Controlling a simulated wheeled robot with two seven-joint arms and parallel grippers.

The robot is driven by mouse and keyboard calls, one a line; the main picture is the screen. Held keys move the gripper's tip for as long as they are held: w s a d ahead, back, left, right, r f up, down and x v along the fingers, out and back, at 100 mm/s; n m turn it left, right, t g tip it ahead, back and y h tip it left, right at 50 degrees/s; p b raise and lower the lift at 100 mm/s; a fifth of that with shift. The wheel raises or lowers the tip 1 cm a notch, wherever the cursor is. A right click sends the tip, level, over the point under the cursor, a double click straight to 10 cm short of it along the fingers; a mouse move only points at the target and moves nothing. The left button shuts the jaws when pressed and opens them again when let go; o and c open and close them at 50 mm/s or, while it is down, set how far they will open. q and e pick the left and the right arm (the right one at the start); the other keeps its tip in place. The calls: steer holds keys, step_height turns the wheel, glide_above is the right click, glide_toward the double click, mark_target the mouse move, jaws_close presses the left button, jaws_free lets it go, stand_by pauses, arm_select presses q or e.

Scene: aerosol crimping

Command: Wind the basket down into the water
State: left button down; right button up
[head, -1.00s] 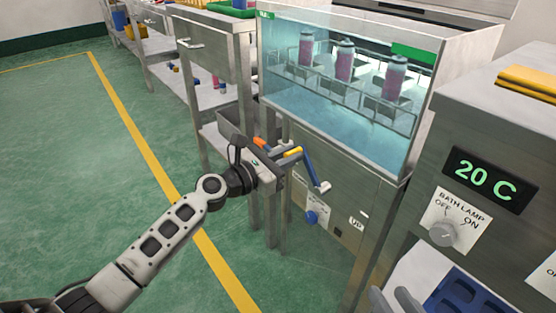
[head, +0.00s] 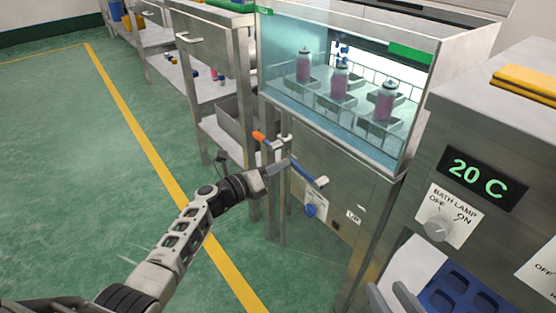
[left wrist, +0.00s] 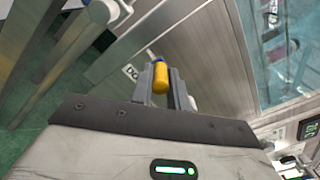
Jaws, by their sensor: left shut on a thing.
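My left gripper (head: 277,167) is at the crank on the front of the water bath. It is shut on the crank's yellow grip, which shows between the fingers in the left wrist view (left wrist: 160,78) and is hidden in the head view. The crank's blue arm (head: 306,173) slants down to the right, to a pale hub. The wire basket (head: 350,109) is inside the glass-fronted bath (head: 331,133). It carries three upright pink cans (head: 341,80). I cannot tell how deep the cans stand in the water. My right gripper is not in view.
An orange-ended part (head: 258,136) sticks out beside the crank. The green floor at left is clear.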

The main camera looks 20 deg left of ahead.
arm_select(q)
steer(key=shift+f+n, duration=0.35)
steer(key=shift+n, duration=0.05)
arm_select(e)
steer(key=shift+f, duration=0.15)
arm_select(q)
steer(key=shift+f, duration=0.1)
steer(key=c, duration=1.4)
jaws_free()
steer(key=shift+o, duration=0.2)
arm_select(e)
steer(key=shift+d, duration=0.1)
